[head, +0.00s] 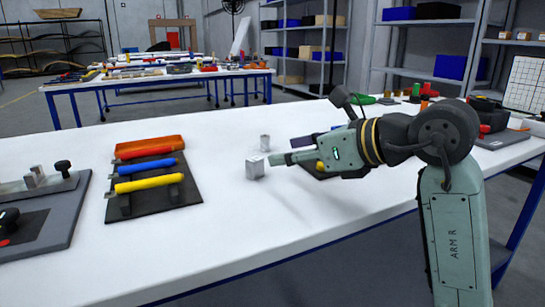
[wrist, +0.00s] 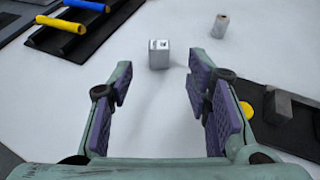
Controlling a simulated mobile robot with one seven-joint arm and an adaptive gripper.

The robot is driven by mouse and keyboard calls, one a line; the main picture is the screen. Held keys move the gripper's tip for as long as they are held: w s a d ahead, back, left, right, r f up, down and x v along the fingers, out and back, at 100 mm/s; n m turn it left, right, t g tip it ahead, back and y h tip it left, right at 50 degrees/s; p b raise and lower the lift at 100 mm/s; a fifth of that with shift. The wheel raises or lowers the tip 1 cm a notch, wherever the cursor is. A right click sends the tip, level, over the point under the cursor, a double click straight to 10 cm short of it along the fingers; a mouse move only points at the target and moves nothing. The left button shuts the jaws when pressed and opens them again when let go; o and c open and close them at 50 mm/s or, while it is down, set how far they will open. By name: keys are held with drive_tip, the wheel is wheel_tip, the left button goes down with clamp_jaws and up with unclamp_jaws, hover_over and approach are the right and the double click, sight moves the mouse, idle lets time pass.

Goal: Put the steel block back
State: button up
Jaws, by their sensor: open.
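A small silver-grey steel block (head: 254,168) stands on the white table near its middle. In the wrist view the steel block (wrist: 159,54) has a small dark-marked label on its upper face and bare table around it. My gripper (head: 277,158) is just right of the block in the head view. In the wrist view my gripper (wrist: 160,85) is open and empty, with purple pads either side of a gap. The block lies beyond the fingertips, in line with this gap and apart from both fingers.
A small grey cylinder (wrist: 221,26) stands behind and right of the block. A dark rack (head: 122,208) holds orange, red, blue and yellow bars. A grey fixture (head: 68,225) is at far left. A dark fixture (wrist: 300,130) with a grey block lies beside the right finger.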

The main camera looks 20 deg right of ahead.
drive_tip(key=shift+v, duration=2.15)
